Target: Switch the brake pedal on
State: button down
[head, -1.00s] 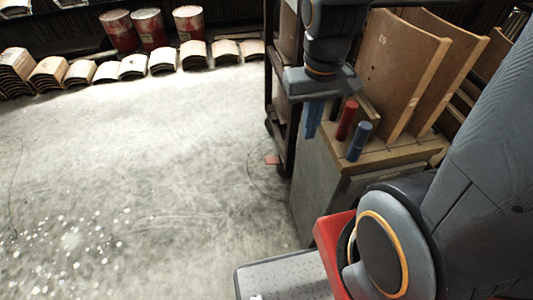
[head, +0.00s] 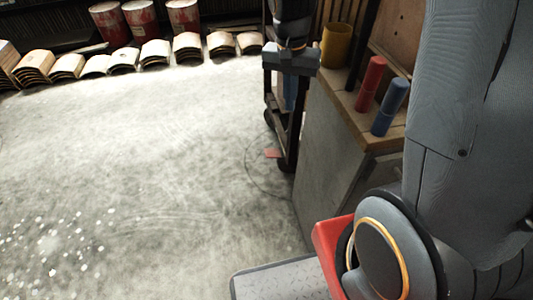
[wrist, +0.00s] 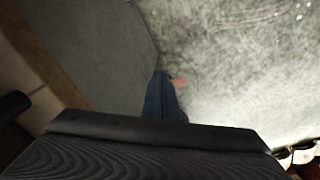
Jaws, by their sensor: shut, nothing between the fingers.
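A small flat reddish piece (head: 272,153), which looks like the brake pedal, lies on the floor beside the dark rack; whether it is pressed cannot be told. It also shows in the wrist view (wrist: 179,82), just beyond my fingertips. My gripper (head: 289,105) points down in front of the rack, above and a little right of the pedal in the head view. Its blue fingers (wrist: 163,78) are together with nothing between them. They appear apart from the pedal, but the height gap is unclear.
A bench (head: 335,155) stands close on the right, with a red cylinder (head: 370,84), a blue cylinder (head: 390,107) and a yellow cup (head: 337,45) on it. A dark rack (head: 283,120) stands beside it. Open concrete floor (head: 130,170) lies to the left.

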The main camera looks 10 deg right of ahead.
jog(key=w+f+m+b, duration=0.3)
jog(key=w+f+b, duration=0.5)
jog(key=f, duration=0.3)
jog(key=w+f+m+h+b, duration=0.1)
jog(key=w+f+m+b, duration=0.3)
jog(key=w+f+b, duration=0.4)
jog(key=w+f+m+b, duration=0.4)
jog(key=w+f+b, duration=0.4)
jog(key=f, duration=0.8)
jog(key=shift+w+a+f, duration=0.2)
jog(key=shift+w+a, duration=0.1)
jog(key=shift+w, duration=0.8)
jog(key=b, duration=0.6)
send_over(268, 153)
jog(key=f, duration=1.2)
jog(key=shift+w+f, duration=0.2)
jog(key=shift+f, duration=0.1)
jog(key=shift+a+f+b, duration=0.15)
jog(key=shift+f+b, duration=0.25)
jog(key=shift+f, duration=0.15)
jog(key=shift+a+f+h, duration=0.1)
jog(key=shift+h, duration=0.2)
